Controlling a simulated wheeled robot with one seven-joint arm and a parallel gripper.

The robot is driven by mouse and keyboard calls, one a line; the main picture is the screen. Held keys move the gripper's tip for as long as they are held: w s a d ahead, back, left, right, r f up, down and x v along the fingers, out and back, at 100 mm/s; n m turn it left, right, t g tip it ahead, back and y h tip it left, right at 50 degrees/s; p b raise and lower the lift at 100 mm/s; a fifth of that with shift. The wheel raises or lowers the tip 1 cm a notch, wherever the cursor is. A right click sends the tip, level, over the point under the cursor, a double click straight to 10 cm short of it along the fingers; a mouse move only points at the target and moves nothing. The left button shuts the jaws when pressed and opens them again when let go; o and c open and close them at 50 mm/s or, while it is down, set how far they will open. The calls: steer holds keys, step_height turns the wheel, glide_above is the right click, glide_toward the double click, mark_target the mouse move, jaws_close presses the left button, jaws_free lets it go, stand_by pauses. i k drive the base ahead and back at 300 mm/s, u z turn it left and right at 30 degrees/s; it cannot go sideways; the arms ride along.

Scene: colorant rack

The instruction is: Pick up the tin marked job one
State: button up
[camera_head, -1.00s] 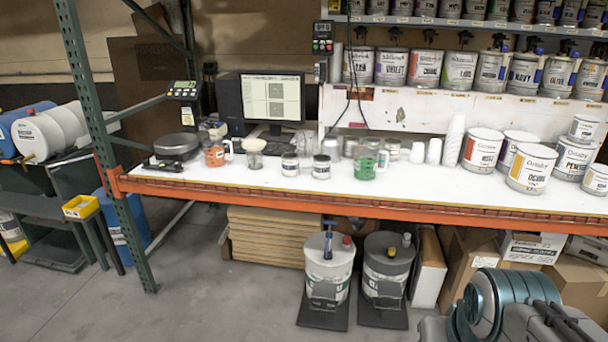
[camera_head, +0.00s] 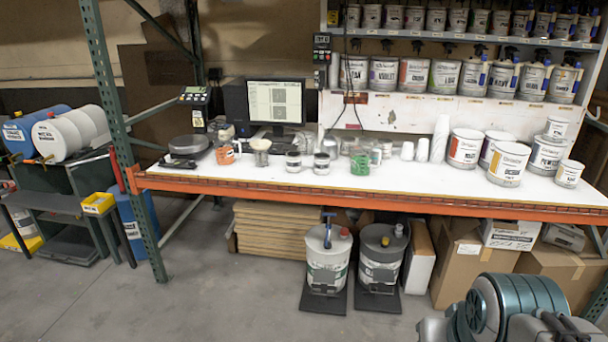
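Two small tins with dark lids and pale labels stand on the white bench top, a left one (camera_head: 293,161) and a right one (camera_head: 322,163). Their labels are too small to read, so I cannot tell which is marked job one. An orange-red cup (camera_head: 225,154) and a pale cup (camera_head: 260,152) stand to their left, and a green cup (camera_head: 360,164) to their right. Part of my arm shows at the lower right, well short of the bench. My gripper is not in view.
The bench's orange front beam (camera_head: 370,203) and a green upright post (camera_head: 133,150) bound the work area. Larger paint cans (camera_head: 465,148) stand at the right. Two lidded buckets (camera_head: 327,258) and boxes (camera_head: 465,262) are on the floor below. Grey floor in front is open.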

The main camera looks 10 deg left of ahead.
mark_target(294, 158)
steer(key=u, duration=0.5)
steer(key=i, duration=1.5)
